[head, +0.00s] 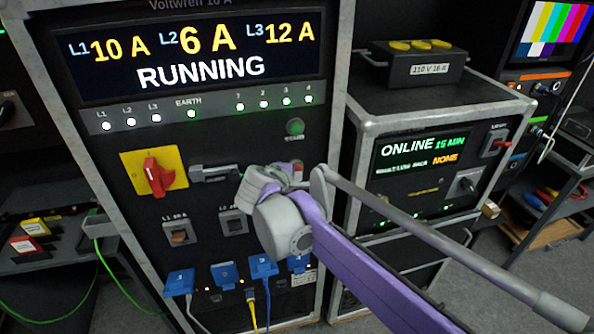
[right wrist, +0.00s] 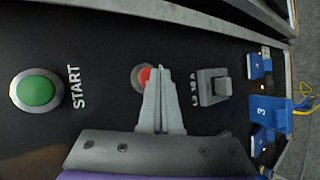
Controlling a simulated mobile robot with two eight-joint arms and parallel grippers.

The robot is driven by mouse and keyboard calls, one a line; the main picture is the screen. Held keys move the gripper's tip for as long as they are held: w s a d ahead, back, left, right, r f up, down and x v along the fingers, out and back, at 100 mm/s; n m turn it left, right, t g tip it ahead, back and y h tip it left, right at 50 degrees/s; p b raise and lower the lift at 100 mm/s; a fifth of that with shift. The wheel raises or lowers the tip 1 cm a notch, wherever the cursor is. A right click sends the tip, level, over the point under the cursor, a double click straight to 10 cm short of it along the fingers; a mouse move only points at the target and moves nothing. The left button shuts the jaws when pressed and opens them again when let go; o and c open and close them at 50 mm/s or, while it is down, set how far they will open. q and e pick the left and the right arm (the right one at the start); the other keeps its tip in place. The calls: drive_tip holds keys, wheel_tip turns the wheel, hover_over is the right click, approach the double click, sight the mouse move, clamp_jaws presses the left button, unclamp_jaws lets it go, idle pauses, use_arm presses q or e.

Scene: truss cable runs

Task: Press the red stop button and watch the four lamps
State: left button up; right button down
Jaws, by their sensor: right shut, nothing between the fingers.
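The red stop button (right wrist: 145,77) sits in a grey ring on the black panel in the right wrist view, partly covered by my right gripper. A little of its red shows in the head view (head: 298,165). My right gripper (right wrist: 158,72) is shut and empty, its tips right in front of the button. I cannot tell whether they touch it. The row of lamps numbered up to 4 (head: 263,104) is lit on the grey strip. The display (head: 200,55) reads RUNNING, with L1 10 A, L2 6 A, L3 12 A. My left gripper is not in view.
The green START button (right wrist: 36,90) is above the stop button. A red rotary switch (head: 158,177) on a yellow plate is to the left. Breakers (head: 179,233) and blue sockets (head: 179,282) with cables are below. A second rack (head: 440,150) stands right.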

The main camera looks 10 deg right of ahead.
drive_tip(key=shift+w, duration=0.25)
drive_tip(key=shift+s, duration=0.15)
idle(0.4)
drive_tip(key=shift+s, duration=0.65)
drive_tip(key=s+p, duration=0.1)
drive_tip(key=s, duration=0.4)
drive_tip(key=shift+d, duration=0.1)
idle(0.7)
